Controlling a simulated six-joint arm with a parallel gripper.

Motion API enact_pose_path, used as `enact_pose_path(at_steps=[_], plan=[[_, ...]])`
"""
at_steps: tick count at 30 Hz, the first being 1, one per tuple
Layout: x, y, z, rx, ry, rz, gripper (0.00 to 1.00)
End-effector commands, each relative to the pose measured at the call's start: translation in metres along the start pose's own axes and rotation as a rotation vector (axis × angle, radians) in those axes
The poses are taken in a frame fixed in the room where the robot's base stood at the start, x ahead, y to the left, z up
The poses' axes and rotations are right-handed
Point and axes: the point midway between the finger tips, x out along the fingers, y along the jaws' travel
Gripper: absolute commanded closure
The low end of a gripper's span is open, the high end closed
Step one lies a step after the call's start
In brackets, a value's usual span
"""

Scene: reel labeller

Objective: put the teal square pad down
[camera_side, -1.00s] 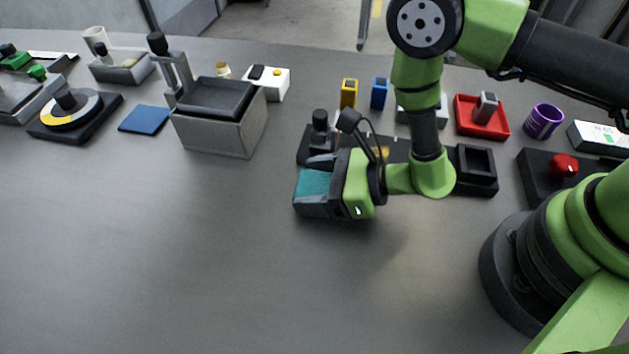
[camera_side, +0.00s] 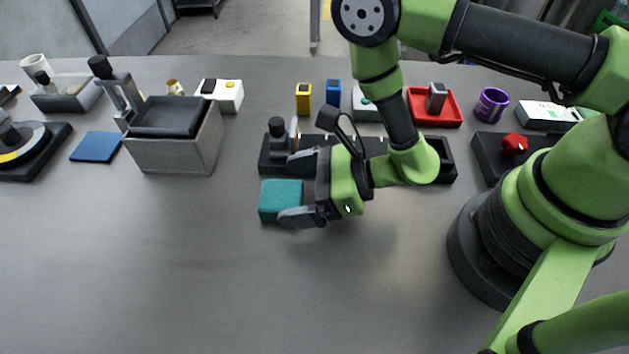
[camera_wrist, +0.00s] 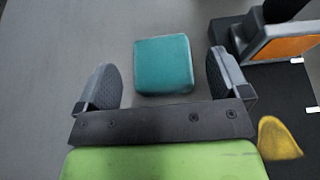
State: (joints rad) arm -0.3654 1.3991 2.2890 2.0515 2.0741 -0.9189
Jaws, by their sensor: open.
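The teal square pad (camera_side: 281,199) is a thick block with rounded edges, and it appears to rest flat on the grey table. In the wrist view the pad (camera_wrist: 164,64) lies between and partly beyond my fingertips, with a gap on each side. My gripper (camera_side: 289,188) is open, low at the pad's right side. The near finger covers the pad's lower right corner in the side view. Both fingers of my gripper (camera_wrist: 161,68) show spread apart in the wrist view, and neither appears to touch the pad.
A black fixture (camera_side: 272,166) with an upright post stands just behind the pad. A grey box (camera_side: 175,156) and a flat blue pad (camera_side: 95,146) are to the left. A yellow block (camera_side: 303,98), a blue block (camera_side: 333,92) and a red tray (camera_side: 455,118) stand behind. The table in front is clear.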

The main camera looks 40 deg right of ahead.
Motion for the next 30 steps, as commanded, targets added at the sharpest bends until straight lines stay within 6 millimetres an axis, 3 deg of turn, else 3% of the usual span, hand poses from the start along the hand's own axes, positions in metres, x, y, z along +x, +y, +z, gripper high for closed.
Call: enact_pose_path(at_steps=[3,7,14,17,20,23,27,30], plan=[[-0.021,-0.001,-0.001,0.007,0.005,-0.005,0.06],[-0.034,0.000,-0.001,0.003,0.003,-0.002,0.06],[-0.042,0.000,0.000,0.002,0.000,-0.001,0.06],[-0.040,0.001,0.010,-0.001,-0.027,0.021,0.06],[-0.038,0.007,0.041,-0.012,-0.110,0.107,0.06],[-0.044,0.022,0.092,-0.061,-0.238,0.271,0.06],[-0.076,0.051,0.156,-0.225,-0.374,0.549,0.06],[-0.108,0.070,0.182,-0.400,-0.406,0.726,0.06]])
